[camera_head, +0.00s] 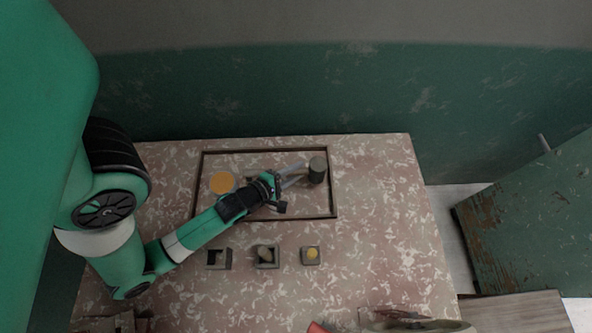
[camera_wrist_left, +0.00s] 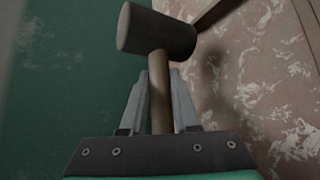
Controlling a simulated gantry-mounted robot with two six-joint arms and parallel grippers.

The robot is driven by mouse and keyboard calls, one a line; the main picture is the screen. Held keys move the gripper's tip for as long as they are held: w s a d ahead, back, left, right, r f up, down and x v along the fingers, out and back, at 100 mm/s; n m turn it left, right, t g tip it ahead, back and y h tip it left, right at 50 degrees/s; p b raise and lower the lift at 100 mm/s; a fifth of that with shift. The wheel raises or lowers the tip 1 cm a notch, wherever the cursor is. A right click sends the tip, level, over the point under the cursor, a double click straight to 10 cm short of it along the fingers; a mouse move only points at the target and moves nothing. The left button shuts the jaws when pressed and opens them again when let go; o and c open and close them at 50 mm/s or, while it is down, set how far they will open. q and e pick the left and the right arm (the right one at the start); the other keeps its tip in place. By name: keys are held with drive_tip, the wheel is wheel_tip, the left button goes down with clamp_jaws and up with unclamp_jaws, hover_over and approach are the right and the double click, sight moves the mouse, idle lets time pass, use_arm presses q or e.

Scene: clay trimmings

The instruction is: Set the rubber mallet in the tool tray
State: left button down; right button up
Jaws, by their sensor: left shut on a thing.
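The rubber mallet has a dark cylindrical head (camera_head: 317,169) and a brown wooden handle. My left gripper (camera_head: 293,176) is shut on the handle, just below the head. In the left wrist view the mallet head (camera_wrist_left: 155,32) stands beyond the fingers, with the handle between them (camera_wrist_left: 160,85). The dark-rimmed rectangular frame on the table, which looks like the tool tray (camera_head: 265,149), lies under the gripper. The mallet head appears over its right part; I cannot tell whether it touches the bottom. My right gripper is not in view.
An orange disc (camera_head: 222,183) lies in the tray's left part. Three small square holders (camera_head: 218,259) stand in a row in front of the tray. Clutter, including a red item (camera_head: 318,327), lies at the table's front edge. The table right of the tray is clear.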

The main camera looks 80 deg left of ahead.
use_arm(q)
drive_tip(key=shift+f+b, duration=1.8)
drive_tip(key=shift+f, duration=0.6)
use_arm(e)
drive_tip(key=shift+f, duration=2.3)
use_arm(q)
drive_tip(key=shift+f+b, duration=0.55)
drive_tip(key=shift+f, duration=0.05)
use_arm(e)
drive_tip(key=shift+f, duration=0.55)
use_arm(q)
drive_tip(key=c, duration=0.6)
unclamp_jaws()
